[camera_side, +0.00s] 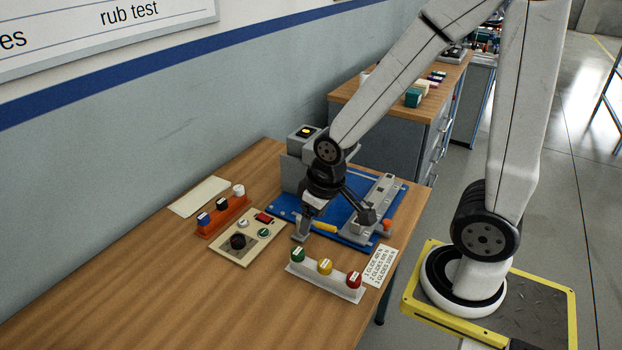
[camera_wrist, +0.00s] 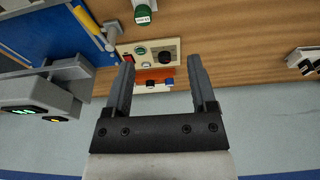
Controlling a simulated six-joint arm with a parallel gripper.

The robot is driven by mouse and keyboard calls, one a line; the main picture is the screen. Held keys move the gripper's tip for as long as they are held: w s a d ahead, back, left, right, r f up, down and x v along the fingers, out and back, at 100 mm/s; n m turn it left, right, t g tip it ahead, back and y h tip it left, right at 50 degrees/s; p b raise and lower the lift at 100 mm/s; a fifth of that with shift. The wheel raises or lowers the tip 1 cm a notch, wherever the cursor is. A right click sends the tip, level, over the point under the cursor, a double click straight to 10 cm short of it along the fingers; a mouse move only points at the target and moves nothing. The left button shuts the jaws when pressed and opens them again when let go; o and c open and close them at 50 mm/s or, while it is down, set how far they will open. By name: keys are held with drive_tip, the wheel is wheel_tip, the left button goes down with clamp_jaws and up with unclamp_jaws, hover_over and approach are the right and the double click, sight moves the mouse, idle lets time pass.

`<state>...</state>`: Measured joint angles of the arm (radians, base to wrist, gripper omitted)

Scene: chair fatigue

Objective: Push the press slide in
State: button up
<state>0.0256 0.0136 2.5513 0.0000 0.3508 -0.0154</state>
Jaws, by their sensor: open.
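My gripper (camera_side: 314,206) points down over the table beside the grey press (camera_side: 293,172) on its blue base plate (camera_side: 283,207). In the wrist view my gripper (camera_wrist: 160,62) has its two fingers wide apart with nothing held between them. A grey piece with a flat end (camera_wrist: 110,32), which looks like the press slide, sticks out at the edge of the blue plate, left of the fingers. In the side view this grey piece (camera_side: 301,230) shows just below my gripper, partly overlapped by it. I cannot tell whether they touch. A yellow bar (camera_side: 323,227) lies near it.
A beige control panel (camera_side: 262,243) with a black knob and an orange block (camera_side: 222,217) with several buttons stand to the left. A white rack (camera_side: 326,283) with green, yellow and red knobs is in front, beside a printed card (camera_side: 380,266). The near left table is clear.

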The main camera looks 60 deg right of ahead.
drive_tip(key=d+f+m+g, duration=0.15)
drive_tip(key=d+f, duration=0.25)
drive_tip(key=d, duration=0.9)
drive_tip(key=m+g, duration=0.1)
drive_tip(key=m, duration=0.2)
hover_over(387, 221)
drive_tip(key=f, duration=0.4)
drive_tip(key=shift+w+a+f, duration=0.3)
drive_tip(key=shift+a+f, duration=0.05)
drive_tip(key=shift+a, duration=0.05)
drive_tip(key=shift+s+d+f, duration=0.2)
drive_tip(key=shift+s+d, duration=0.2)
drive_tip(key=shift+d, duration=0.05)
drive_tip(key=shift+f, duration=0.2)
drive_tip(key=shift+f, duration=3.7)
clamp_jaws()
